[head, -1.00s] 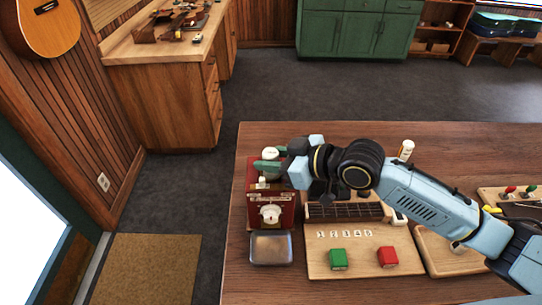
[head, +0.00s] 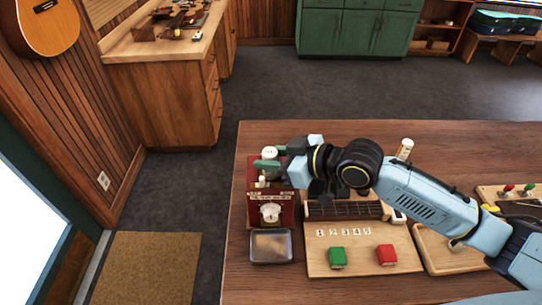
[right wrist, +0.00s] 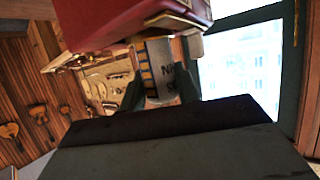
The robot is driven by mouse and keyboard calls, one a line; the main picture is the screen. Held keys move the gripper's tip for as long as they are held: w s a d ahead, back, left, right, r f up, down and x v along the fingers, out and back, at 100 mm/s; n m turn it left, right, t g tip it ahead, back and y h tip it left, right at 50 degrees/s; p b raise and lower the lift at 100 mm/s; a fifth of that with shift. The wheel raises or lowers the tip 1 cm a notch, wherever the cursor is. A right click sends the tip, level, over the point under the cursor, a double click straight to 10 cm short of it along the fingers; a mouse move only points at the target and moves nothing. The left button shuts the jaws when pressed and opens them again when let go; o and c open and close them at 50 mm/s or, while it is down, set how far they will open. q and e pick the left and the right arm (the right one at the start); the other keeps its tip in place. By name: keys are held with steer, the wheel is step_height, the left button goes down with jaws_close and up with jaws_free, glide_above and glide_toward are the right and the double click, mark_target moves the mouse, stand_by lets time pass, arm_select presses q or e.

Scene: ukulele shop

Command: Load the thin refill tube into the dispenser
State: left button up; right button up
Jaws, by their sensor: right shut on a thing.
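The dispenser (head: 284,210) is a red box with a white knob on its front, near the left edge of the wooden table. My right gripper (head: 268,160) reaches in from the right over the dispenser's top. Its green fingers are shut on the refill tube (head: 270,152), whose pale top shows between them. In the right wrist view the fingers are on either side of the tube (right wrist: 164,72), which has a grey lettered label. The red dispenser (right wrist: 125,22) is close beside it there. I cannot tell whether the tube's lower end is inside the dispenser. My left gripper is out of view.
A small metal tray (head: 271,247) lies in front of the dispenser. A wooden board (head: 362,262) with a green block (head: 337,257) and a red block (head: 386,254) is to its right. A white bottle (head: 405,148) stands behind my arm.

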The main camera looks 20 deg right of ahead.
steer(key=shift+f+b, duration=0.35)
steer(key=shift+f, duration=0.25)
steer(key=o, duration=0.7)
steer(key=shift+p+v, duration=0.6)
steer(key=shift+v, duration=0.35)
steer(key=p+v, duration=0.3)
steer(key=v, duration=0.6)
steer(key=shift+p, duration=0.3)
